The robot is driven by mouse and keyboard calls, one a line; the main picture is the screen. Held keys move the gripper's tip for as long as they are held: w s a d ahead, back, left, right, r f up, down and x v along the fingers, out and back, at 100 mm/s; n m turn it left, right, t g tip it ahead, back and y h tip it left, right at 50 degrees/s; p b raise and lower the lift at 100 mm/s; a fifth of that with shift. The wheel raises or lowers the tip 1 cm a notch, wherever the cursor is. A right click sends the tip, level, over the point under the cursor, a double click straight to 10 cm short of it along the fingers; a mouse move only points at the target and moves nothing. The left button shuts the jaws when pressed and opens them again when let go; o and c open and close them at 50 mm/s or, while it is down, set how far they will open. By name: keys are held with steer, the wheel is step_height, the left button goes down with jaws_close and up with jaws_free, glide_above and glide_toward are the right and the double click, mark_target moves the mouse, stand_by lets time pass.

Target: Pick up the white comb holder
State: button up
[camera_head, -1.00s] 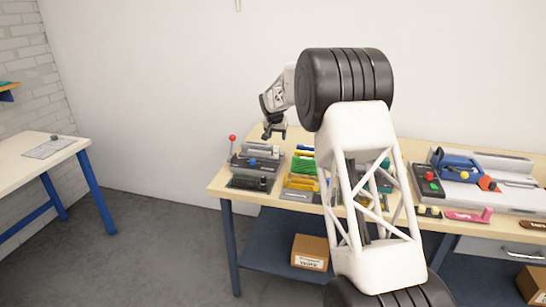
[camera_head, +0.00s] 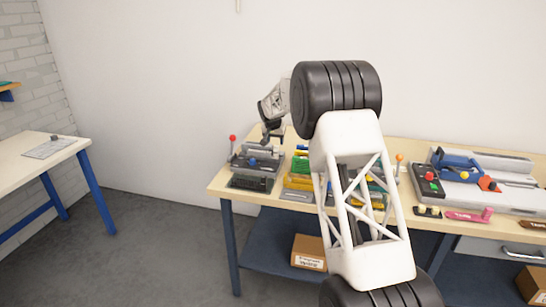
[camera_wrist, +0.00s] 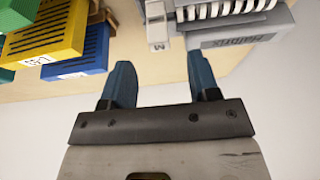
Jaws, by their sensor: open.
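A narrow white piece with a small label on its near end, which looks like the white comb holder (camera_wrist: 156,22), is at the top middle of the wrist view. It lies beyond and between my fingertips, next to the grey machine. Its far part is cut off by the frame edge. My gripper (camera_wrist: 160,78) is open with two blue fingers and nothing between them. In the head view my gripper (camera_head: 273,135) hangs above the right side of the grey machine (camera_head: 254,160); I cannot make out the white holder there.
In the wrist view, yellow (camera_wrist: 45,30) and blue (camera_wrist: 78,58) slotted holders lie left of the white piece. In the head view, the workbench (camera_head: 222,183) carries a black-and-blue device (camera_head: 455,165) at right. My arm hides part of the bench.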

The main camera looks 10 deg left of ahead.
mark_target(276, 147)
steer(key=shift+w+f, duration=0.1)
steer(key=shift+f, duration=0.2)
steer(key=shift+x, duration=2.45)
steer(key=shift+d, duration=0.1)
steer(key=c, duration=1)
steer(key=shift+r, duration=0.15)
steer(key=shift+r, duration=1.7)
steer(key=shift+s+d+r, duration=0.25)
steer(key=shift+s+d, duration=0.75)
steer(key=shift+s, duration=1.45)
steer(key=shift+s+d+r, duration=0.2)
steer(key=shift+s+d, duration=0.85)
steer(key=shift+s, duration=1.45)
steer(key=shift+s+d+r, duration=0.25)
steer(key=shift+s+d, duration=0.75)
steer(key=shift+s, duration=1.45)
